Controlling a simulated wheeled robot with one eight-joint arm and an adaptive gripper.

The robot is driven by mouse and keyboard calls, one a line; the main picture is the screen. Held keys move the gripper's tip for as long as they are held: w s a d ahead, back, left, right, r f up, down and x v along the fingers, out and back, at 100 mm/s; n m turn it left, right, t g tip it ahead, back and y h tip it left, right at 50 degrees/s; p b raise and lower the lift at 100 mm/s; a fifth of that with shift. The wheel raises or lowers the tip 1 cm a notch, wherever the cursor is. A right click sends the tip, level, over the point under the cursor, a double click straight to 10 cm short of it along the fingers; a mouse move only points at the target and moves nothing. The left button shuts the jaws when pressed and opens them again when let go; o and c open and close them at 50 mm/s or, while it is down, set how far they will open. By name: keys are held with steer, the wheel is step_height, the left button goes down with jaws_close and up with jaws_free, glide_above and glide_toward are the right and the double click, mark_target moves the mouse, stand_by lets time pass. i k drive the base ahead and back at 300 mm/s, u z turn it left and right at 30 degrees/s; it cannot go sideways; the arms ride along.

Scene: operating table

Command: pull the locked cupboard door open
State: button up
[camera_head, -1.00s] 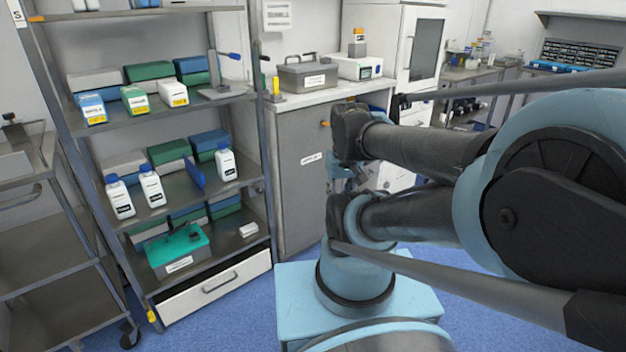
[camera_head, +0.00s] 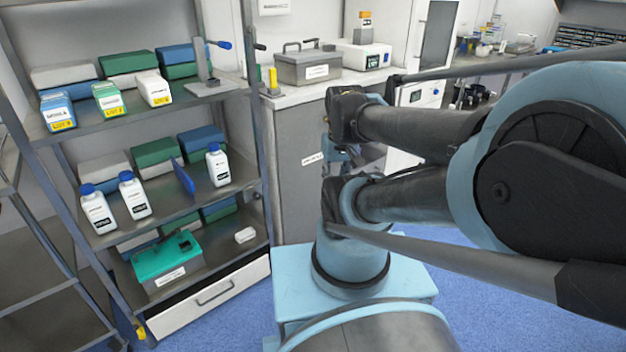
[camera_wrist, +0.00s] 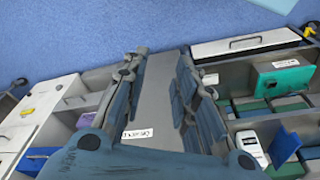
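The cupboard door (camera_head: 297,180) is a grey upright panel with a white label, below the counter and right of the shelf rack. It looks closed. In the wrist view its grey face with the label (camera_wrist: 152,110) shows between my fingers, upside down. My gripper (camera_wrist: 158,85) is open and empty, with its two fingers spread either side of the panel in the picture. I cannot tell how far it is from the door. In the head view my arm hides the door's right part, and no handle or lock shows clearly there.
A shelf rack (camera_head: 262,150) with bottles and boxes stands left of the cupboard, with a white drawer (camera_head: 210,297) at its bottom. A grey metal box (camera_head: 307,66) and a white device (camera_head: 363,55) stand on the counter. Blue floor (camera_head: 465,305) is open at the right.

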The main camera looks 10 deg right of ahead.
mark_target(299, 128)
steer(key=z, duration=1.6)
steer(key=k, duration=1.65)
steer(key=u, duration=0.85)
steer(key=i, duration=1)
steer(key=z, duration=0.05)
